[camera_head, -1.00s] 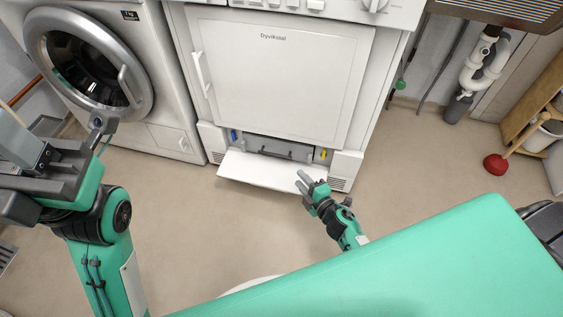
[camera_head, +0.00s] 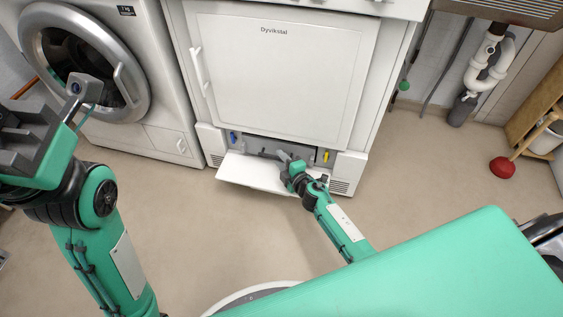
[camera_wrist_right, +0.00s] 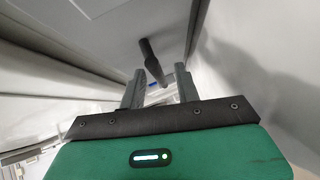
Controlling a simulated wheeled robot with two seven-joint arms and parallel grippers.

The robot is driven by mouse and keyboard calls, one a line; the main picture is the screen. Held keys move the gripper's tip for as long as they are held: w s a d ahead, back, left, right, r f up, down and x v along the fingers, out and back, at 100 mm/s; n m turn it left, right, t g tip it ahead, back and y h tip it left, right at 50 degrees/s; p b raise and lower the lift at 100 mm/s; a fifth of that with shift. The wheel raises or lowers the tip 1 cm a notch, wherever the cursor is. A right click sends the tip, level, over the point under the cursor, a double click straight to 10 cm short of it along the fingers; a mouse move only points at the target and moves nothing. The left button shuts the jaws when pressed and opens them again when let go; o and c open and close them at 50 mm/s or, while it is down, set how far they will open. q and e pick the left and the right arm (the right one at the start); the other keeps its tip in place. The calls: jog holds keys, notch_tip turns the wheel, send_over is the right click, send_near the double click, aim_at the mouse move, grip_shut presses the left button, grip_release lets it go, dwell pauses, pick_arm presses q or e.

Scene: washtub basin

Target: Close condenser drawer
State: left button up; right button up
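The white dryer's lower flap (camera_head: 245,171) hangs open near the floor. Behind it is the condenser compartment, with the grey condenser drawer (camera_head: 255,147) partly hidden by my right gripper. A blue lever (camera_head: 233,138) shows at its left and a yellow lever (camera_head: 326,156) at its right. My right gripper (camera_head: 283,157) reaches over the flap to the compartment opening. In the right wrist view its fingers (camera_wrist_right: 160,86) are apart, with a dark bar (camera_wrist_right: 152,62) showing between and beyond them; contact cannot be told.
A washing machine (camera_head: 85,70) stands left of the dryer (camera_head: 275,75). White drain pipes (camera_head: 487,65), a red plunger (camera_head: 502,167) and a wooden shelf (camera_head: 535,100) are at the right.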

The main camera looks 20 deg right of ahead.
jog(key=shift+w, duration=0.15)
jog(key=shift+c, duration=0.2)
grip_shut()
